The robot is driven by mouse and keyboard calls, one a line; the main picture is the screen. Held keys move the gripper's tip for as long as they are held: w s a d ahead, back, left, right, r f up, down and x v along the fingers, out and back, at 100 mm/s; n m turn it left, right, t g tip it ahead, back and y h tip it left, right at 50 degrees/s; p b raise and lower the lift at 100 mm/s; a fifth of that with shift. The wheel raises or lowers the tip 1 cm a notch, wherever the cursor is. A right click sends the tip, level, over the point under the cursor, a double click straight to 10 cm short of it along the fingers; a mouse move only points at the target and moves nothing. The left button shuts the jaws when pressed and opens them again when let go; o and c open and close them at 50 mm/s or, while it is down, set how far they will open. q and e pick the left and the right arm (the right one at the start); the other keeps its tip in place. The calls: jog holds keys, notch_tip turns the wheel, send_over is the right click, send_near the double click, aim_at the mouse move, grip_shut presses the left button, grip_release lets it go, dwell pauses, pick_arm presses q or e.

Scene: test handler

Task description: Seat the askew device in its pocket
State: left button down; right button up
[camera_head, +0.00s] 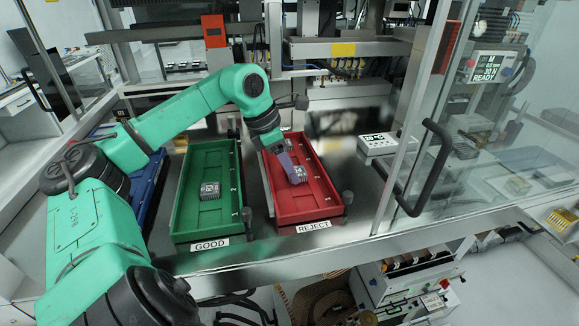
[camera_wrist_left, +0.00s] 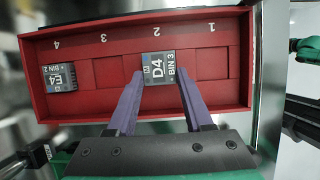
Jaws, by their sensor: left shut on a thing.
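A dark square device marked D4 BIN 3 (camera_wrist_left: 158,68) is between the purple fingers of my left gripper (camera_wrist_left: 160,77), which is shut on it. It lines up with position 2 of the red REJECT tray (camera_wrist_left: 60,105). Whether it sits flat in its pocket or a little above the floor cannot be told. In the head view my left gripper (camera_head: 291,167) reaches down into the red tray (camera_head: 315,205), with the device (camera_head: 300,174) at its tips. A second device, E4 BIN 2 (camera_wrist_left: 59,77), lies at position 4. My right gripper is not in view.
The green GOOD tray (camera_head: 188,215) stands left of the red one and holds a device (camera_head: 210,190). A blue tray (camera_head: 142,195) is partly behind my arm. A glass door with a black handle (camera_head: 432,165) and a white box (camera_head: 378,144) stand to the right.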

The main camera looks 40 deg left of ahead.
pick_arm(q)
jog(key=shift+f, duration=0.1)
jog(key=shift+f+b, duration=0.35)
jog(key=shift+b, duration=0.05)
jog(key=shift+f, duration=0.2)
dwell(0.6)
jog(key=c, duration=0.5)
grip_release()
